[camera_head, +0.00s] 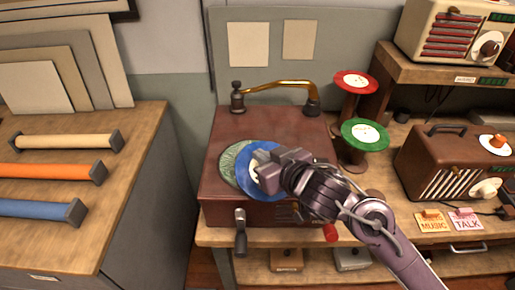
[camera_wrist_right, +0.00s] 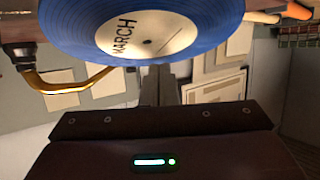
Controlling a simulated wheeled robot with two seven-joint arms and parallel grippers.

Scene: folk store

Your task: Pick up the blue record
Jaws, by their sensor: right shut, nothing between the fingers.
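The blue record (camera_head: 246,184) lies over the right part of a green disc (camera_head: 229,164) on top of the brown record player (camera_head: 222,135). My right gripper (camera_head: 262,163) is over the record and hides its right part and most of its cream label. The gripper is shut with nothing between its fingers. In the right wrist view the blue record (camera_wrist_right: 85,38) fills the top, its label reading MARCH, and the shut fingers (camera_wrist_right: 167,85) point toward it. I cannot tell if they touch it. My left gripper is not in view.
A brass tone arm (camera_head: 275,86) spans the player's back. Red (camera_head: 355,81) and green (camera_head: 365,134) topped spools stand to its right, near a brown radio (camera_head: 440,165). A crank (camera_head: 240,232) sticks out in front. The left counter holds coloured rollers (camera_head: 50,171).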

